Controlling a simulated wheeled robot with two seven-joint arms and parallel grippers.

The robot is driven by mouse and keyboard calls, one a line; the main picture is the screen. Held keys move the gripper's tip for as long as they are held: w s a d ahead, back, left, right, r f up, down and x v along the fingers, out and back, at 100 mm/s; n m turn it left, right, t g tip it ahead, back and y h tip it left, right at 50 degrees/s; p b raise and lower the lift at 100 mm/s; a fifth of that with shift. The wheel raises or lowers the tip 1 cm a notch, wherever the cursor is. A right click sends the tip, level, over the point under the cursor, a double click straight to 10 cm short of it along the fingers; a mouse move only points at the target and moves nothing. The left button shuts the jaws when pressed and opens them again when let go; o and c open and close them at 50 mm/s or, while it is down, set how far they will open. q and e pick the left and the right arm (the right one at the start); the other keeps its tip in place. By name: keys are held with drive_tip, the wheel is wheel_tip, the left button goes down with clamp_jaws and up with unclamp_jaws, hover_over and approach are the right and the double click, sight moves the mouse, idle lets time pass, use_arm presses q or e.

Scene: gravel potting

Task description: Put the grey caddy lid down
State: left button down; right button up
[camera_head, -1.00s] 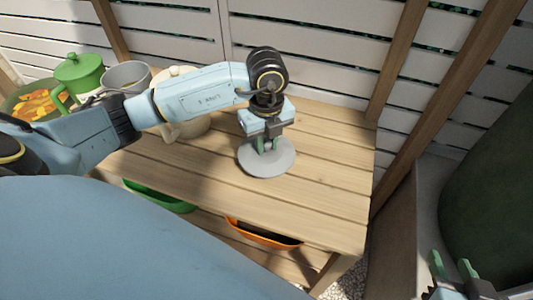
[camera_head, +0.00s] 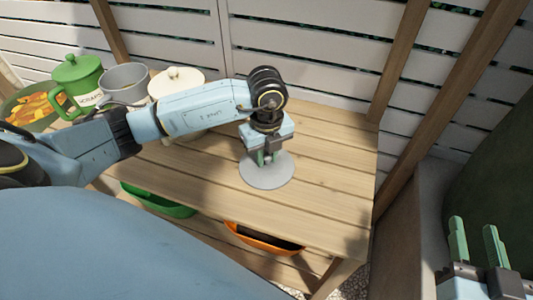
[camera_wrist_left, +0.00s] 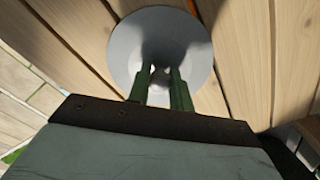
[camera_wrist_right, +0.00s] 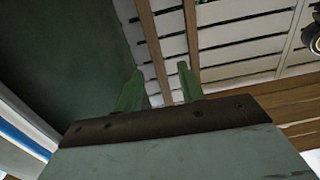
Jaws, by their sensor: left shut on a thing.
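The grey caddy lid (camera_head: 281,178) is a round disc at the middle of the wooden bench top. My left gripper (camera_head: 266,160) is above its centre, fingers pointing down, shut on its knob, which the fingers mostly hide. In the left wrist view the lid (camera_wrist_left: 130,45) lies flat beyond the fingertips (camera_wrist_left: 160,72), with bench slats behind it. The lid is at or very near the bench surface; I cannot tell whether it touches. My right gripper (camera_head: 474,243) is open and empty at the lower right, away from the bench; it also shows in the right wrist view (camera_wrist_right: 158,80).
A green caddy (camera_head: 78,80), a grey pot (camera_head: 125,78) and a cream lidded pot (camera_head: 180,80) stand at the bench's back left, partly behind my left arm. Green (camera_head: 160,202) and orange (camera_head: 262,242) trays sit below. The bench's right part (camera_head: 340,165) is clear.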

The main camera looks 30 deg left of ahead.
use_arm(q)
drive_tip(key=c, duration=1.3)
unclamp_jaws()
drive_tip(key=shift+o, duration=0.2)
